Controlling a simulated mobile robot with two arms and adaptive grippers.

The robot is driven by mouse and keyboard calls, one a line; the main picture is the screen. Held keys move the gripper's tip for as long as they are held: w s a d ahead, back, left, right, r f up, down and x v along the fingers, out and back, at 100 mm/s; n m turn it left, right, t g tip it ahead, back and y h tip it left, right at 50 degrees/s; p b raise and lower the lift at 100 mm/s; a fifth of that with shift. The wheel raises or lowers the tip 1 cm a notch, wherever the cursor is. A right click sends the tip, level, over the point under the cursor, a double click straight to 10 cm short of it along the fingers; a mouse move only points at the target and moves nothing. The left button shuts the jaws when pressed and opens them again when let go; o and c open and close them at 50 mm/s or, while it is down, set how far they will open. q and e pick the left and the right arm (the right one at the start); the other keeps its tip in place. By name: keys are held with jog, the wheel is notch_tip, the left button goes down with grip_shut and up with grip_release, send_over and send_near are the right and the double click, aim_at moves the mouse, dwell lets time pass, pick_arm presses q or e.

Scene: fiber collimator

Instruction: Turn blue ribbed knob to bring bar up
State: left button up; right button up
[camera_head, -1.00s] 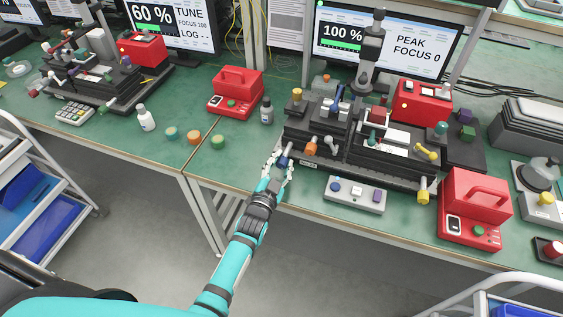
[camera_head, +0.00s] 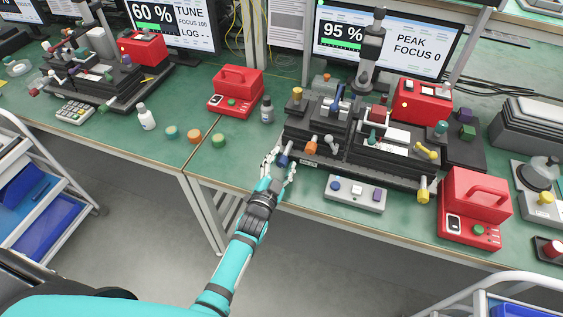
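The blue ribbed knob (camera_head: 283,160) sits at the front left of the dark optical stage (camera_head: 330,128). My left gripper (camera_head: 282,157) reaches up from below with its fingers on either side of this knob. At this size I cannot tell whether the fingers press on it. The monitor (camera_head: 425,38) behind the stage reads 95% with a green bar (camera_head: 341,46), and PEAK, FOCUS 0. My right gripper is not in view.
An orange knob (camera_head: 310,147) is just right of the blue one. A grey box with buttons (camera_head: 356,193) lies in front of the stage, and a red box (camera_head: 472,208) stands to its right.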

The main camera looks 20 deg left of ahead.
pick_arm(q)
jog(key=s, duration=1.2)
jog(key=shift+a, duration=0.15)
jog(key=shift+s, duration=0.1)
dwell(1.3)
jog(key=s+n+b, duration=0.2)
jog(key=s+n, duration=0.1)
jog(key=s, duration=0.2)
jog(key=w+p, duration=0.1)
jog(key=w, duration=1.6)
jog(key=shift+w+d+p, duration=0.1)
jog(key=shift+d+p, duration=0.1)
jog(key=shift+p, duration=0.15)
